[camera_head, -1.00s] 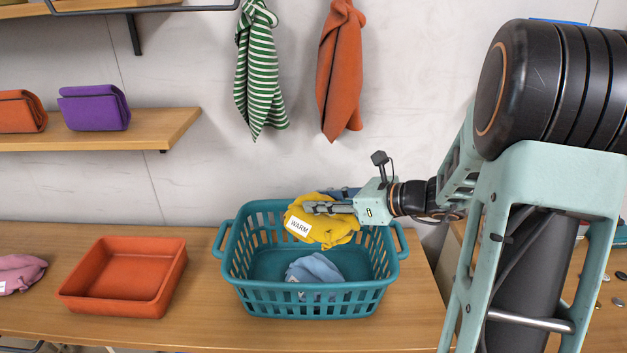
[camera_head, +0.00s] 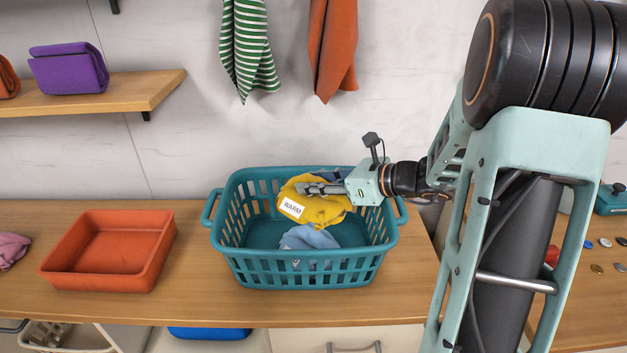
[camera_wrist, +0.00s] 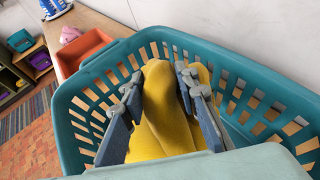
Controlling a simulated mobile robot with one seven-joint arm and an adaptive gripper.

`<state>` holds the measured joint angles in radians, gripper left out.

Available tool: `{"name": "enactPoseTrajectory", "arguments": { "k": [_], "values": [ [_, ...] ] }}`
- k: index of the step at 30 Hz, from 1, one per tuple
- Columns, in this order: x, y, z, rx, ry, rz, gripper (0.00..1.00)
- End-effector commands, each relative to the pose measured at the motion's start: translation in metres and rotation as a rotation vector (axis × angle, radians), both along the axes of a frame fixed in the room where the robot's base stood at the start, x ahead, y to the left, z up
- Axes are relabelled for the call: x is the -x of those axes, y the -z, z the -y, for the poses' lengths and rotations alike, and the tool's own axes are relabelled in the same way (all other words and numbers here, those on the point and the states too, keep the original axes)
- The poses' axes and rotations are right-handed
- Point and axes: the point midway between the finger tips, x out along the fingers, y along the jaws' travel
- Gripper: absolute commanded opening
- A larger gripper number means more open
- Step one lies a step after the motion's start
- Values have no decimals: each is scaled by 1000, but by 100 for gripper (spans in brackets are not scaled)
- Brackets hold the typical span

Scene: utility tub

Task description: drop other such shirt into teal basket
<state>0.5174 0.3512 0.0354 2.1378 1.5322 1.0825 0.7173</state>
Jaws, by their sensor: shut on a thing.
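The teal basket (camera_head: 305,278) stands on the wooden counter; its rim also shows in the wrist view (camera_wrist: 232,66). My gripper (camera_head: 303,189) is shut on a yellow shirt (camera_head: 322,210) with a white "WARM" label, over the basket's opening near its back right. In the wrist view the yellow shirt (camera_wrist: 162,110) hangs between the two fingers of my gripper (camera_wrist: 160,85). A light blue garment (camera_head: 308,238) lies inside the basket below the yellow one. A darker blue cloth shows behind the yellow shirt; how it lies is partly hidden.
An empty orange tray (camera_head: 110,250) stands left of the basket, with a pink cloth (camera_head: 10,248) further left. A striped cloth (camera_head: 248,50) and a rust cloth (camera_head: 332,50) hang on the wall above. A shelf (camera_head: 110,100) holds a purple bundle (camera_head: 68,68).

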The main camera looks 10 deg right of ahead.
Motion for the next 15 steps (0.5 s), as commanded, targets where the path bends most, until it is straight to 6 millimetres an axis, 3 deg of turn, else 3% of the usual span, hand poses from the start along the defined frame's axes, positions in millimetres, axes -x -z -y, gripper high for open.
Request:
{"name": "enactPoseTrajectory", "arguments": {
  "k": [5, 6, 10, 15],
  "values": [
    [0, -1, 0, -1, 0, 1, 0],
    [0, -1, 0, -1, 0, 1, 32],
    [0, -1, 0, -1, 0, 1, 47],
    [0, -1, 0, -1, 0, 1, 48]
  ]
}}
